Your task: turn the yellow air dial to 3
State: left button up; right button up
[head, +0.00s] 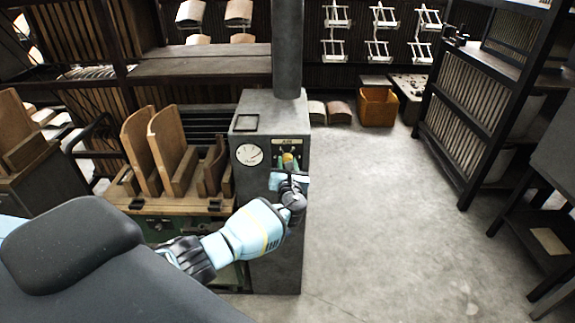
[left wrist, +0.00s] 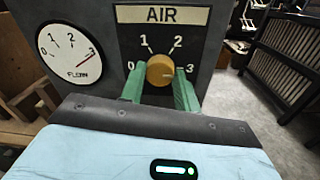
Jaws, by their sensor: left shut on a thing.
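The yellow air dial (left wrist: 160,70) is a round knob on a dark AIR plate marked 0, 1, 2 and 3. In the head view it shows small (head: 288,158) on the front of the grey cabinet (head: 268,115). My left gripper (left wrist: 160,92) is shut on the dial, one green finger on each side of it. In the head view my left gripper (head: 286,170) reaches the cabinet front. A faint mark on the dial seems to point right, toward the 3. My right gripper is in neither view.
A FLOW gauge (left wrist: 68,53) beside the AIR plate has its needle near 3. A bench with curved wooden pieces (head: 160,145) stands left of the cabinet. A dark rack (head: 470,115) stands at the right. The floor between is clear, with an orange bin (head: 378,107) behind.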

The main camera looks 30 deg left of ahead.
pick_arm(q)
jog(key=o, duration=1)
jog(key=shift+c, duration=0.2)
jog(key=v, duration=0.7)
jog(key=shift+s+d, duration=0.25)
jog(key=shift+s, duration=0.1)
jog(key=s+d+f+n+g+h, duration=0.2)
jog(key=s+d+f+n+h, duration=0.25)
jog(key=s+f, duration=0.4)
jog(key=s+d+f+n+g+h, duration=0.25)
jog(key=s+d+f+n, duration=0.35)
jog(key=f, duration=0.4)
jog(key=s+d+f+n+h, duration=0.1)
jog(key=s+d+n+h, duration=0.1)
jog(key=s+n, duration=0.7)
jog(key=s+d+n+h, duration=0.2)
jog(key=s+n, duration=0.8)
jog(key=s, duration=0.4)
jog(key=shift+s+d+f+g+h, duration=0.2)
jog(key=shift+s+f+g+h, duration=0.05)
jog(key=shift+f+g+h, duration=0.2)
